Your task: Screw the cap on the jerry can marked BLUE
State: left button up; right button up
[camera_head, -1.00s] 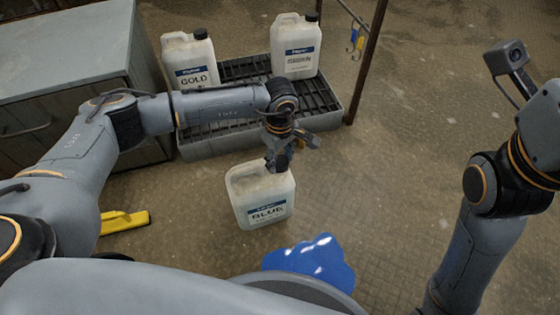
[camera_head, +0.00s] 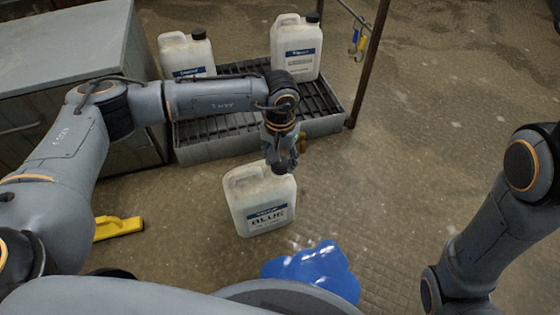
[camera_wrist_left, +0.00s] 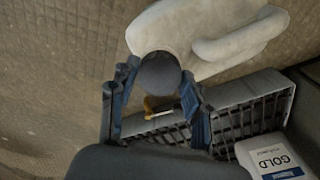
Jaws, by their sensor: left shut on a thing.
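The white jerry can marked BLUE (camera_head: 262,205) stands upright on the floor in the head view; its pale body and handle (camera_wrist_left: 240,38) show at the top of the left wrist view. My left gripper (camera_head: 279,160) points down over its top right corner, where the neck is. It is shut on a dark round cap (camera_wrist_left: 158,73), which also shows in the head view (camera_head: 279,168) at the can's top. The cap hides the neck, so I cannot tell whether the threads are engaged. My right gripper is out of view; only that arm shows at right.
A slatted tray (camera_head: 225,146) behind holds the GOLD can (camera_head: 187,54) and another white can (camera_head: 296,48), both with dark caps. A grey cabinet (camera_head: 60,60) stands at left. A yellow object (camera_head: 118,228) and a blue patch (camera_head: 312,270) lie on the floor. Right of the BLUE can is clear.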

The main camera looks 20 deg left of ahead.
pick_arm(q)
jog(key=o, duration=0.9)
jog(key=shift+r, duration=0.1)
